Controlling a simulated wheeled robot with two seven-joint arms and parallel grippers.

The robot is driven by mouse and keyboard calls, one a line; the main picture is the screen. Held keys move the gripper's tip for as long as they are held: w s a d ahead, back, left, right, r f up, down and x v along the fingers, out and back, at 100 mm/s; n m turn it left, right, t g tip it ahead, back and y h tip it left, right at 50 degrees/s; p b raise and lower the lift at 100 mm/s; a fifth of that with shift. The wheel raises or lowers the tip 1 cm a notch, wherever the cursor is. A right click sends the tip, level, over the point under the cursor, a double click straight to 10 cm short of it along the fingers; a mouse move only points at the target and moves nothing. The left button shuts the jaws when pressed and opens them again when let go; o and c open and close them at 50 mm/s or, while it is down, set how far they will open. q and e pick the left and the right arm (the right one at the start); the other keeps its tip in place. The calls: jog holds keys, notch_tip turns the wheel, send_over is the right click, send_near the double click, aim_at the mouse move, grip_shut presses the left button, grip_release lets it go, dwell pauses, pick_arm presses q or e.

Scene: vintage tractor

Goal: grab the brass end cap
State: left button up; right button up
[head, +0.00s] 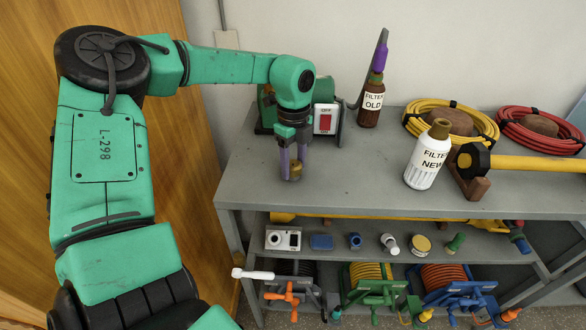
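A small brass end cap (295,172) shows at the left part of the grey bench top. My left gripper (293,166) points down over it with its purple fingers beside the cap. The fingertips are at the cap's height. The cap and fingers are small here, so I cannot tell whether the fingers touch it or are shut on it. I also cannot tell whether the cap rests on the bench. My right gripper is not in view.
Bench top (345,172) right of the gripper is clear.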

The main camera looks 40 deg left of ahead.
pick_arm(q)
grip_shut()
jog(key=shift+r, duration=0.1)
jog(key=shift+r, duration=0.1)
